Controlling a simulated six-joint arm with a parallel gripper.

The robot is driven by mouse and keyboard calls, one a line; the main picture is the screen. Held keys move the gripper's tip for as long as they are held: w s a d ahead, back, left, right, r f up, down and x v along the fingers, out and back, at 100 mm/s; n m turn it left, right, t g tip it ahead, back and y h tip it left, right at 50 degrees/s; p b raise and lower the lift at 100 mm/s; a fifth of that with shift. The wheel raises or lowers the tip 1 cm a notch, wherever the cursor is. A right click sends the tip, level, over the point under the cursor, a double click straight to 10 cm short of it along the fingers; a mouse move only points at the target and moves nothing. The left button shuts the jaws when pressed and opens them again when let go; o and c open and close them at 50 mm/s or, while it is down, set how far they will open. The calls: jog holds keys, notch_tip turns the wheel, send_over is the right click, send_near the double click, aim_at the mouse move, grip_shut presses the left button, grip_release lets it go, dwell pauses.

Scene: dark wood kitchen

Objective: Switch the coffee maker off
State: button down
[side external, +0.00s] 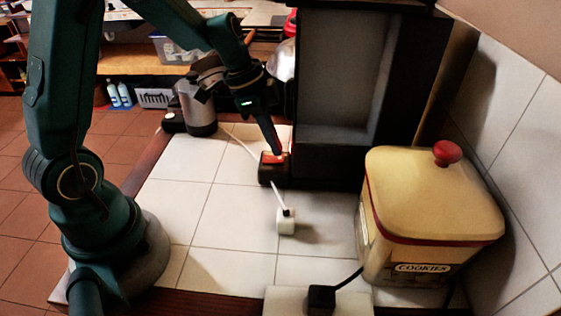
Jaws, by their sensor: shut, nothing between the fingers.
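A small black box (268,174) with a red switch (270,158) on top stands on the white tiled counter, against the front left of a tall black unit (335,158). I cannot tell for sure whether the tall unit is the coffee maker. My gripper (278,152) is shut and empty, pointing down at the red switch. Its tips are at or just above the switch; contact cannot be made out, nor can the switch position. A steel jug-like appliance (197,108) with a black part stands farther back on the left.
A white cord (240,143) runs across the tiles past the box. A white plug or socket block (286,222) lies in front. A cream cookie tin (425,195) with a red knob stands at right. A black plug (321,298) is at the front edge. The left-middle tiles are clear.

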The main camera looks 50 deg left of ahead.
jog(key=shift+f, duration=0.4)
jog(key=shift+w+d+f, duration=0.1)
jog(key=shift+f, duration=0.1)
dwell(0.3)
jog(key=shift+s+a, duration=0.55)
jog(key=shift+s, duration=0.05)
jog(key=shift+r, duration=0.1)
jog(key=v, duration=1.4)
jog(key=shift+w+d, duration=0.2)
